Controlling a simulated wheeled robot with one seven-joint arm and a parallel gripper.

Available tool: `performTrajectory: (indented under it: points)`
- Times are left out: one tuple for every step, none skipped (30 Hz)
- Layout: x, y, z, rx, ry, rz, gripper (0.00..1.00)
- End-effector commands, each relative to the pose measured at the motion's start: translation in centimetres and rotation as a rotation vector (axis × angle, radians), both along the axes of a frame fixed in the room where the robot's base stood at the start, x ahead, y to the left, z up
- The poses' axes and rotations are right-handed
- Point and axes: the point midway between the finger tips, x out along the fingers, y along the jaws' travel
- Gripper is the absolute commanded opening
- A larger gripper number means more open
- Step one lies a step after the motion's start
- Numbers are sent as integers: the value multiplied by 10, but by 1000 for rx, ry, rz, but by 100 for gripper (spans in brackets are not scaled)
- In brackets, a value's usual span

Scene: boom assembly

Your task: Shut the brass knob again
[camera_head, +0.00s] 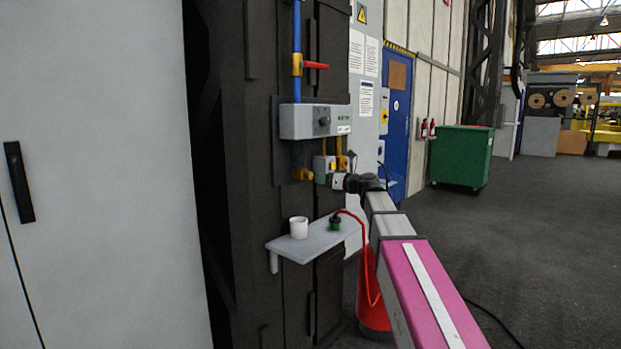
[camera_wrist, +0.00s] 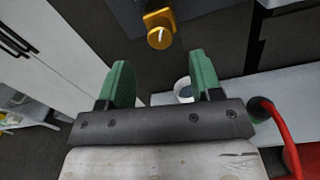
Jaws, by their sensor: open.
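The brass knob (camera_wrist: 160,36) is at the top middle of the wrist view, with a pale mark on its face. It lies beyond the fingertips, roughly in line with the gap between them. In the head view, a brass part (camera_head: 302,174) shows below the grey box, left of my wrist; I take it to be the same knob. My gripper (camera_wrist: 161,76) has two green fingers spread apart with nothing between them, and it does not touch the knob. In the head view its end (camera_head: 338,181) is small and its fingers cannot be made out.
A shelf (camera_head: 318,240) below bears a white cup (camera_head: 299,228) and a green-and-black plug (camera_head: 335,223) with a red cable. The cup (camera_wrist: 183,89) shows partly behind the right finger. A grey box (camera_head: 310,121) and a red-handled pipe valve (camera_head: 315,65) are above.

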Motion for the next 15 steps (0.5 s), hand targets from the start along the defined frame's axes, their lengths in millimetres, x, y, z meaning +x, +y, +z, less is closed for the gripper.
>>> performTrajectory:
  points:
    - [9, 9, 0, -1, 0, 1, 59]
    - [12, 13, 0, -1, 0, 1, 59]
    - [16, 19, 0, -1, 0, 2, 59]
    - [19, 23, 0, -1, 0, 2, 59]
    - [22, 27, 0, -1, 0, 1, 59]
    - [25, 32, 0, -1, 0, 1, 59]
    - [27, 35, 0, -1, 0, 0, 59]
    - [30, 38, 0, -1, 0, 0, 59]
    - [32, 42, 0, -1, 0, 1, 59]
    - [34, 44, 0, -1, 0, 1, 59]
    - [35, 46, 0, -1, 0, 1, 59]
    - [37, 49, 0, -1, 0, 1, 59]
    - [38, 50, 0, -2, -1, 0, 59]
    - [38, 51, 0, -2, -1, 0, 59]
    - [39, 52, 0, -2, -1, -1, 59]
